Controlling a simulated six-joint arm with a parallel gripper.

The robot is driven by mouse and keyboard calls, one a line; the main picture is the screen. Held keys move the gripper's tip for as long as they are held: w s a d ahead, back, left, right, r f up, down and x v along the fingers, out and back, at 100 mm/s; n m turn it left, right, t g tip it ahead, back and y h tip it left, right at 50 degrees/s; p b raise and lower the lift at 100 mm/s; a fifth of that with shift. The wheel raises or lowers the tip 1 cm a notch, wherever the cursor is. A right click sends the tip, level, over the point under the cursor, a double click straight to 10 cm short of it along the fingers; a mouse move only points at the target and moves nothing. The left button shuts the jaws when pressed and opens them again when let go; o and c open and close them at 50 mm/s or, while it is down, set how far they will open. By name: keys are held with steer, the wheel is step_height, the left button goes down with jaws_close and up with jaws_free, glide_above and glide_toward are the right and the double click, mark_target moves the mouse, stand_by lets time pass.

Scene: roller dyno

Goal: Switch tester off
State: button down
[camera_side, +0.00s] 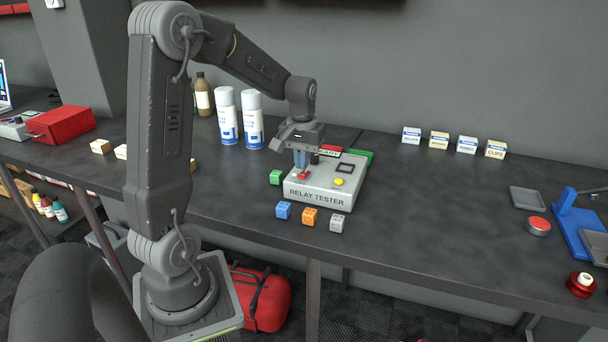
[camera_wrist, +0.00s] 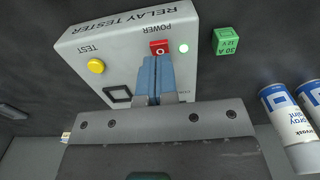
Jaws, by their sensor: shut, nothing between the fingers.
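The grey relay tester (camera_side: 319,196) stands on the dark bench, and it also shows upside down in the wrist view (camera_wrist: 104,45). Its red POWER switch (camera_wrist: 159,47) is marked with a white O, and a pale green lamp (camera_wrist: 183,48) beside it looks lit. The yellow TEST button (camera_wrist: 96,66) and a dark square socket (camera_wrist: 117,94) are on the same face. My gripper (camera_side: 301,164) points down over the switch end of the tester. Its blue fingers (camera_wrist: 155,62) are shut, with tips close to the switch; I cannot tell whether they touch it.
Green (camera_side: 276,177), blue (camera_side: 283,210), orange (camera_side: 309,216) and grey (camera_side: 337,223) relay cubes lie around the tester. Two spray cans (camera_side: 251,120) and a brown bottle (camera_side: 202,95) stand behind left. Small labelled boxes (camera_side: 467,144) line the back right.

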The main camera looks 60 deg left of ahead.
mark_target(302, 175)
steer(key=shift+f, duration=1.25)
stand_by(0.5)
steer(key=shift+r, duration=3.5)
steer(key=shift+d+r, duration=0.15)
steer(key=shift+d, duration=0.05)
steer(key=s+d+r+m+t, duration=0.2)
steer(key=s+d+m, duration=0.2)
steer(key=d, duration=0.7)
steer(key=s+d+r+m+t, duration=0.2)
steer(key=s+d+m, duration=0.3)
steer(key=s+d, duration=0.3)
steer(key=d+t, duration=0.1)
steer(key=d, duration=0.2)
steer(key=shift+s+d+t, duration=0.2)
steer(key=shift+s+t, duration=0.05)
steer(key=shift+t, duration=0.05)
